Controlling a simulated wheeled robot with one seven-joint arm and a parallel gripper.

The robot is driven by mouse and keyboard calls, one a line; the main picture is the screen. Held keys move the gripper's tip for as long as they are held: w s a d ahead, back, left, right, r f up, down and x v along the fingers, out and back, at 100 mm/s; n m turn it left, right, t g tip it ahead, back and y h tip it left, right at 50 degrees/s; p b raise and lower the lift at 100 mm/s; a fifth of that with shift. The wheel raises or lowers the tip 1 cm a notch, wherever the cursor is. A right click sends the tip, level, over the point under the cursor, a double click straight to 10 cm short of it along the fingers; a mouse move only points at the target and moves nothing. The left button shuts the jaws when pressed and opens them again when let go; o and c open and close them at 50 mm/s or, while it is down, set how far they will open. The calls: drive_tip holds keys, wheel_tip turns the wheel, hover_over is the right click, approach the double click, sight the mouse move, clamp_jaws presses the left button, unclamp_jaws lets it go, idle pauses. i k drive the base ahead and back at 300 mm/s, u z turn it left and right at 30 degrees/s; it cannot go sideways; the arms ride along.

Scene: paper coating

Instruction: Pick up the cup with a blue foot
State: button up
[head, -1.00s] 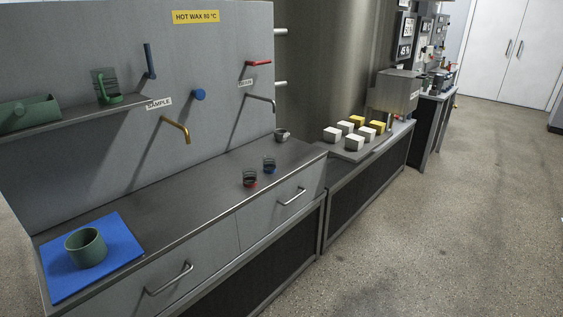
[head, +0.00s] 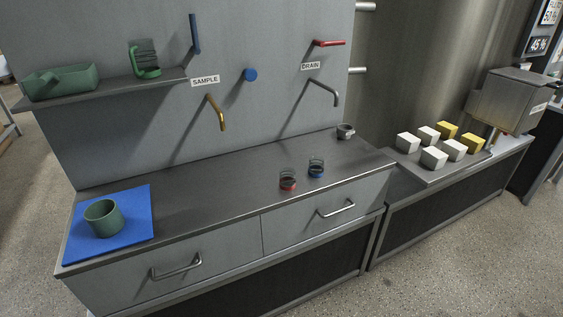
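The cup with a blue foot (head: 316,168) stands upright on the grey counter (head: 220,196), right of its middle. It has a clear body with dark bands and a blue base. A similar cup with a red foot (head: 288,180) stands just left of it and a little nearer the front edge, with a narrow gap between them. Nothing covers the blue-footed cup. My gripper is not in the head view.
A green pot (head: 103,218) sits on a blue mat (head: 140,225) at the counter's left. A small grey cup (head: 345,131) stands behind, under the drain spout (head: 325,92). White and yellow blocks (head: 433,157) lie at right.

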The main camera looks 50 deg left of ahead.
sight(316, 167)
drive_tip(key=u, duration=0.7)
drive_tip(key=i, duration=1.05)
drive_tip(key=u, duration=0.6)
